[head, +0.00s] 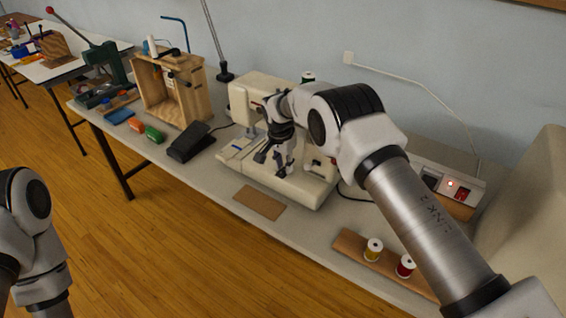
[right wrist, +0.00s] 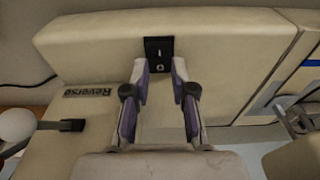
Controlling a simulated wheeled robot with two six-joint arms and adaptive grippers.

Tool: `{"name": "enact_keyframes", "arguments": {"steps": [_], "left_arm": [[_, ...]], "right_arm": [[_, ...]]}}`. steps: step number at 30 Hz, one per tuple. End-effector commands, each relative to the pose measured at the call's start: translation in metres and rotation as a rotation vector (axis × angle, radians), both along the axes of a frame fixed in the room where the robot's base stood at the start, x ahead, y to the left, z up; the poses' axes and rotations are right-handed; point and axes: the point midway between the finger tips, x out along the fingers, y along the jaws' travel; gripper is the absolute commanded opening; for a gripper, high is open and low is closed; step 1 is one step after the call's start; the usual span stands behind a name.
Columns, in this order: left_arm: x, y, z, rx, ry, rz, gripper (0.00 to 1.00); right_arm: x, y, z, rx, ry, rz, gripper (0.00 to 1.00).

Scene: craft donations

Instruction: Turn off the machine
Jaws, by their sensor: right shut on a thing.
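The machine is a cream sewing machine (head: 243,101) on the table, partly hidden behind my right arm. In the right wrist view its cream body (right wrist: 90,42) fills most of the picture. In the head view my right gripper (head: 273,165) is low at the machine, and the switch is hidden. My left gripper is out of view; only part of that arm shows.
A black foot pedal (head: 190,142) and a wooden box frame (head: 157,97) stand left of the machine. A brown board (head: 259,202) lies in front. A wooden rack (head: 347,243) with thread spools and a power strip with a red light (head: 451,184) are to the right.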

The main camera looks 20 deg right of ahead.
Motion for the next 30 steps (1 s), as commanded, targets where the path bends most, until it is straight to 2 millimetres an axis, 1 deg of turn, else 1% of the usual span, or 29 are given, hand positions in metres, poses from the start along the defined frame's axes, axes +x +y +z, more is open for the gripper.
{"name": "enact_keyframes", "arguments": {"steps": [1,5,6,7,8,16,20,23,27,30], "left_arm": [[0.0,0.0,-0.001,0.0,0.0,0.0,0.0],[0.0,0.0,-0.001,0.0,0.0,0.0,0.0],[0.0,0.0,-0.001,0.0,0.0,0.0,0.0],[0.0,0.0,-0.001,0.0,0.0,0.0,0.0],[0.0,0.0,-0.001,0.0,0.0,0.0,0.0],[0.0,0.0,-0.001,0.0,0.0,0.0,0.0],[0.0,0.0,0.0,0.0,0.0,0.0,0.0],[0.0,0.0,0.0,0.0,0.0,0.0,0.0],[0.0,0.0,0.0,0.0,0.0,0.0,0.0],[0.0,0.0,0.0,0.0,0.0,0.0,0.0]], "right_arm": [[-0.002,-0.001,-0.004,-0.001,0.007,-0.001,0.0],[-0.002,-0.001,-0.004,-0.001,0.007,-0.001,0.0],[-0.002,-0.001,-0.004,-0.001,0.007,-0.001,0.35],[-0.002,-0.001,-0.004,-0.002,0.006,-0.001,0.46],[-0.002,-0.001,-0.004,-0.002,0.006,-0.001,0.5],[-0.001,0.0,-0.002,-0.003,0.002,0.0,0.5],[-0.001,0.001,0.009,-0.003,0.0,0.0,0.5],[-0.003,0.003,0.029,-0.002,0.0,0.0,0.5],[-0.005,0.006,0.066,-0.003,0.0,-0.001,0.5],[-0.007,0.008,0.089,-0.001,0.001,-0.001,0.5]]}}
